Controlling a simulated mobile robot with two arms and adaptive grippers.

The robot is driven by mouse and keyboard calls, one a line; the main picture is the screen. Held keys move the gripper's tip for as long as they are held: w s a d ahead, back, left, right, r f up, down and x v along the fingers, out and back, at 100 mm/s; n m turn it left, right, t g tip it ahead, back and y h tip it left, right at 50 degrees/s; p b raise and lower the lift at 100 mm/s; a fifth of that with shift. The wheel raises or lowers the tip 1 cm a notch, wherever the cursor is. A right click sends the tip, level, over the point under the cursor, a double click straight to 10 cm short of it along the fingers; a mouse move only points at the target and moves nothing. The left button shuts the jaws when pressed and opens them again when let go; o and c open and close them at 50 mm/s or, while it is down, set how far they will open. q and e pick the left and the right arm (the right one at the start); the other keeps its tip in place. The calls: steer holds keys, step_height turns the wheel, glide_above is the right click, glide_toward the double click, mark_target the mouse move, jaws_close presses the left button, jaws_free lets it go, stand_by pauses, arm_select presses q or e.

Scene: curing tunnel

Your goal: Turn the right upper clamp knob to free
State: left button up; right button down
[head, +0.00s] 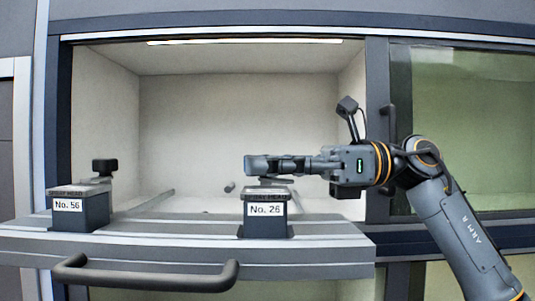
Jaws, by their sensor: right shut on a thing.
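Two dark spray-head blocks stand on the grey rail. The left one carries the label No. 56 (68,205) and the right one the label No. 26 (265,209). A black clamp knob (103,167) shows on top of the left block. My right gripper (262,165) reaches in from the right, level, just above the No. 26 block. It is shut on the right upper clamp knob, which its fingers mostly hide. I cannot tell which way this knob is turned. My left gripper is not in view.
The pale booth interior (235,120) is open behind the blocks, with a small grey peg (229,187) near its floor. A dark bar handle (145,282) juts out in front, below the rail. A greenish glass panel (470,130) is at the right.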

steer(key=shift+r, duration=0.1)
stand_by(0.3)
steer(key=c, duration=1)
jaws_free()
steer(key=shift+d, duration=0.1)
steer(key=d, duration=0.4)
steer(key=w+d, duration=0.1)
steer(key=d, duration=0.2)
steer(key=w+d, duration=0.1)
steer(key=d, duration=0.3)
steer(key=shift+d, duration=0.35)
